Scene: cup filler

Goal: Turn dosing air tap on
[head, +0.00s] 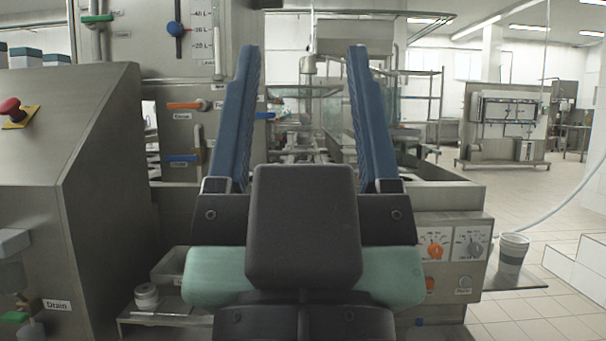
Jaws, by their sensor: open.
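My gripper (302,52) fills the middle of the head view. Its two blue fingers stand upright and wide apart, with nothing between them. Left of it, a steel panel carries several small lever taps: an orange-handled tap (184,105), a blue-handled tap (180,158) below it, and a blue lever (264,115) partly hidden by the left finger. Their labels are too small to read surely, so I cannot tell which is the dosing air tap. My gripper is apart from the orange tap and the lower blue tap.
A green-handled tap (97,18) and a level scale (201,34) are at upper left. A steel cabinet with a red button (10,107) stands at left, with a drain label (57,305).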

